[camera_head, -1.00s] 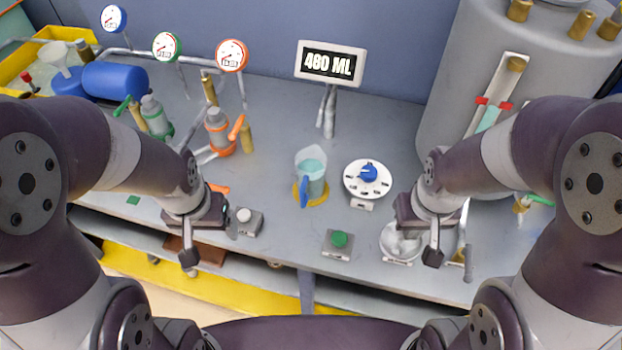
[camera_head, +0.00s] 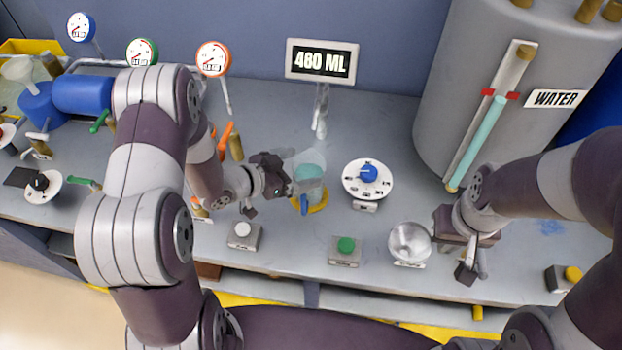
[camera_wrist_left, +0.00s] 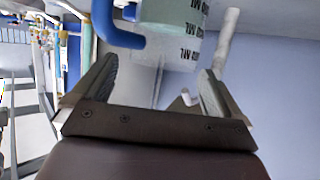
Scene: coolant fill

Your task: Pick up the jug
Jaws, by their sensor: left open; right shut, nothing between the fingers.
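The clear jug (camera_head: 310,172) holds pale teal liquid and has a blue handle (camera_head: 304,204). It stands upright on a yellow ring on the bench. My left gripper (camera_head: 286,188) is open beside the jug, at its left, and partly overlaps it in the head view. In the left wrist view, the jug (camera_wrist_left: 172,14) and its blue handle show beyond the open fingers (camera_wrist_left: 155,85), with the handle toward the left finger. Nothing is held. My right gripper (camera_head: 468,272) is shut and empty at the bench's front right.
A white dial with a blue knob (camera_head: 368,173) stands right of the jug. A green button (camera_head: 346,245), a white button (camera_head: 243,230) and a metal bowl (camera_head: 409,240) line the front. A display (camera_head: 322,62) reading 480 ML stands behind, and a grey water tank (camera_head: 440,110) stands right.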

